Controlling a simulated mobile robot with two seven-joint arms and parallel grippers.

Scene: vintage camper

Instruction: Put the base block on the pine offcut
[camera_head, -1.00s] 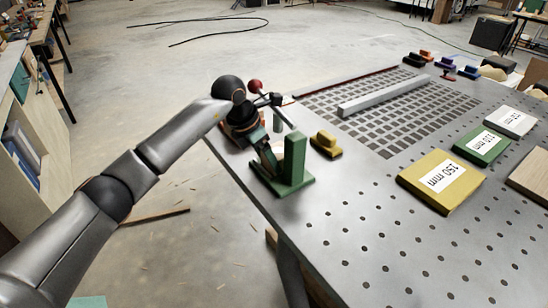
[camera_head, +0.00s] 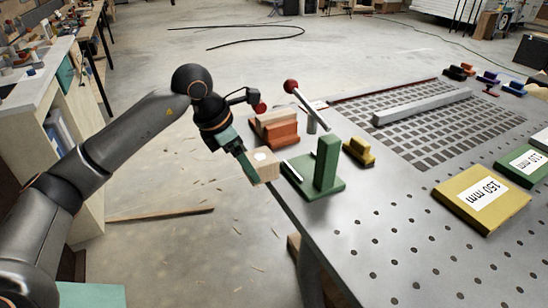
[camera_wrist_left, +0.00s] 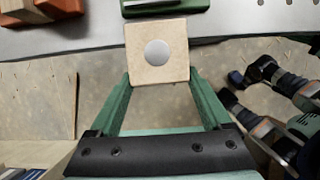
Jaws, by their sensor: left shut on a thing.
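The base block (camera_head: 265,168) is a pale wooden block with a light round disc on its face. My left gripper (camera_head: 250,165) is shut on it and holds it off the table's left edge, beside the green base with an upright post (camera_head: 326,165). In the left wrist view the base block (camera_wrist_left: 157,72) sits between the green fingertips (camera_wrist_left: 160,85), its disc facing the camera.
Orange-brown blocks (camera_head: 277,128), a red-knobbed rod (camera_head: 312,108) and a yellow block (camera_head: 358,152) stand close by. A yellow 150 mm plate (camera_head: 481,198), a green plate (camera_head: 524,160) and a grey bar (camera_head: 422,106) lie farther right. Perforated tabletop in front is clear.

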